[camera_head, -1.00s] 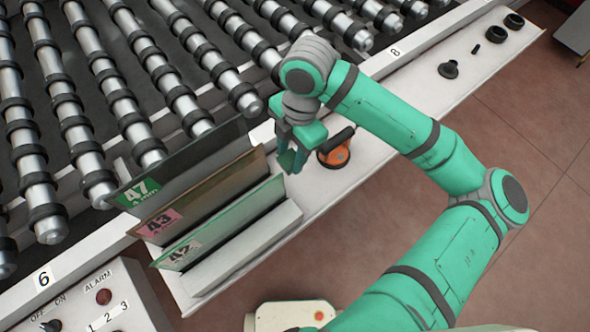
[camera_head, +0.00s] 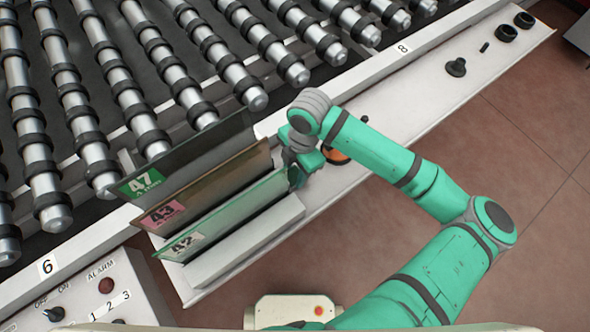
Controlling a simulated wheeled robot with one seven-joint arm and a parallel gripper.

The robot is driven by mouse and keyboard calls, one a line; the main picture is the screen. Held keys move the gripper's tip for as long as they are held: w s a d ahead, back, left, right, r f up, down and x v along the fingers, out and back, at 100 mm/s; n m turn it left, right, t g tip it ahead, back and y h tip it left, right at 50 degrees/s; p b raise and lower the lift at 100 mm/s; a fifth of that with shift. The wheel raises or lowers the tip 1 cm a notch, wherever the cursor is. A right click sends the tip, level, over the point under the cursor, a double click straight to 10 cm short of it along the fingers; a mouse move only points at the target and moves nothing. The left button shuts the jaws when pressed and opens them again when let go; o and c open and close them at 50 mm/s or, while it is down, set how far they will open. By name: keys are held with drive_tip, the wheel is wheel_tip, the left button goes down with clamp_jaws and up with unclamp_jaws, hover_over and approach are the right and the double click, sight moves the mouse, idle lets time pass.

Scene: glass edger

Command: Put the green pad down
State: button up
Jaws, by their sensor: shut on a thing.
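My gripper (camera_head: 297,172) points down at the right end of the rack of glass panes and looks shut. A small dark green piece shows at its fingertips, and I take it to be the green pad (camera_head: 296,179). Its outline is hard to separate from the green fingers. It is close to the right end of the pane marked 42 (camera_head: 235,213). I cannot tell whether they touch. No other green pad shows.
Panes marked 47 (camera_head: 190,155) and 43 (camera_head: 215,185) stand behind pane 42 in a white rack (camera_head: 250,240). An orange tool (camera_head: 335,155) is partly hidden behind my arm. The white ledge (camera_head: 400,110) is clear to the right, up to several black parts.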

drive_tip(key=shift+s+f, duration=0.1)
drive_tip(key=o, duration=1.1)
drive_tip(key=shift+d, duration=0.1)
wheel_tip(320, 180, up, 12)
drive_tip(key=w+d, duration=0.1)
drive_tip(key=shift+d, duration=0.2)
drive_tip(key=shift+w, duration=0.1)
